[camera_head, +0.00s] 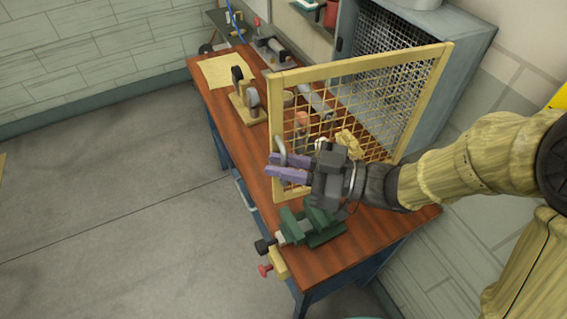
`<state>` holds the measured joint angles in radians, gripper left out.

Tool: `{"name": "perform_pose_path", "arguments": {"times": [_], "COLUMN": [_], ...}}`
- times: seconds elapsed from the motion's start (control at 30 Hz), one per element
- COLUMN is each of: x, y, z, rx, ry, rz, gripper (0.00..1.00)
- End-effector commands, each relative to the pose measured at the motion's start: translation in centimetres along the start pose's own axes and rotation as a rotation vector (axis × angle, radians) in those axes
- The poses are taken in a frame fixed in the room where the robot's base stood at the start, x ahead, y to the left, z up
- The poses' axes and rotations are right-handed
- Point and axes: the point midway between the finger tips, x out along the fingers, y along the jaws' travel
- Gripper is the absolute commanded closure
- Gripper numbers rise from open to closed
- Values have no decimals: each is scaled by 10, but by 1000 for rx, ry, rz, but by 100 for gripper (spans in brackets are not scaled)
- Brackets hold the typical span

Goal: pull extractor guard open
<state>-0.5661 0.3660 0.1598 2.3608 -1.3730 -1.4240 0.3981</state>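The extractor guard (362,58) is a yellow-framed mesh door. It stands swung out from the grey extractor cabinet (450,80), over the workbench. A grey curved handle (279,146) is on the guard's free edge, at the left. My gripper (270,165) comes in from the right, in front of the mesh, with its purple fingers at the handle's lower part. The fingers lie close together and hide part of the handle. I cannot tell whether they are closed on it.
A green vise (312,226) with a red-knobbed clamp (266,269) sits at the bench's near edge, just below my gripper. Wooden tool parts (247,100) and a paper sheet (224,70) lie on the wooden bench (330,268) farther back. The floor at left is clear.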

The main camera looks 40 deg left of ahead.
Motion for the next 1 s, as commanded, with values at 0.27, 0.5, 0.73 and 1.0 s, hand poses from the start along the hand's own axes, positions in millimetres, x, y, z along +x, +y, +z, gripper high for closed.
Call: {"name": "perform_pose_path", "arguments": {"times": [0.27,0.5,0.73,1.0], "x": [0,-9,-44,-99], "y": [0,1,2,2], "z": [0,1,2,2], "rx": [0,-2,-3,-3], "ry": [0,-1,-1,-1], "rz": [0,3,6,6], "gripper": [85,85,85,85]}}
